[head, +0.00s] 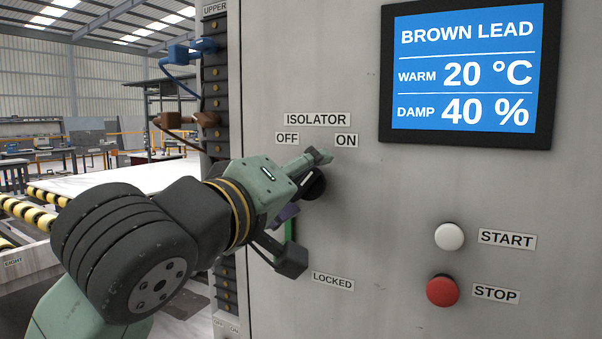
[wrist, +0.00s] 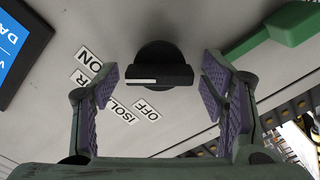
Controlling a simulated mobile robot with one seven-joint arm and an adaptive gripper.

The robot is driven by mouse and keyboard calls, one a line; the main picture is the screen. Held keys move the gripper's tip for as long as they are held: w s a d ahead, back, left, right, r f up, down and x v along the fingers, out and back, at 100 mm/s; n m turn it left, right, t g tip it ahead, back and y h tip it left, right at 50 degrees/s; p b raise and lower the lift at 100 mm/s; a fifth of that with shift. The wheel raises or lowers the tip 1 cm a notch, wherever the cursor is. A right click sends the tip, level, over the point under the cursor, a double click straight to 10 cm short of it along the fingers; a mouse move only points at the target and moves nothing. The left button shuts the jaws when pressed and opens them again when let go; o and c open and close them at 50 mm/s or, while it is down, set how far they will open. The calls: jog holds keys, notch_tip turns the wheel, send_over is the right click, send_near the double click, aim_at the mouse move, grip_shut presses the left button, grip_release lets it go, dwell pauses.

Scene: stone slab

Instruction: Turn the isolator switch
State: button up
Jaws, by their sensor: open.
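The isolator switch is a round black knob with a raised bar, seen in the wrist view (wrist: 160,72). A white line marks the bar's left half, on the side of the ON label (wrist: 90,65); the OFF label (wrist: 146,107) lies below. In the head view the knob (head: 316,187) is partly hidden by my gripper (head: 304,210). My gripper (wrist: 160,90) is open. Its purple-padded fingers stand to either side of the bar in the wrist view, with visible gaps, apart from it.
A green handle (wrist: 270,33) is beside the right finger, above the LOCKED label (head: 333,282) in the head view. A white START button (head: 449,237), red STOP button (head: 442,291) and blue display (head: 468,70) are on the panel's right. Plugs (head: 190,50) hang at left.

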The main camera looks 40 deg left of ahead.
jog(key=shift+w, duration=0.1)
jog(key=shift+c, duration=0.5)
jog(key=c, duration=1.1)
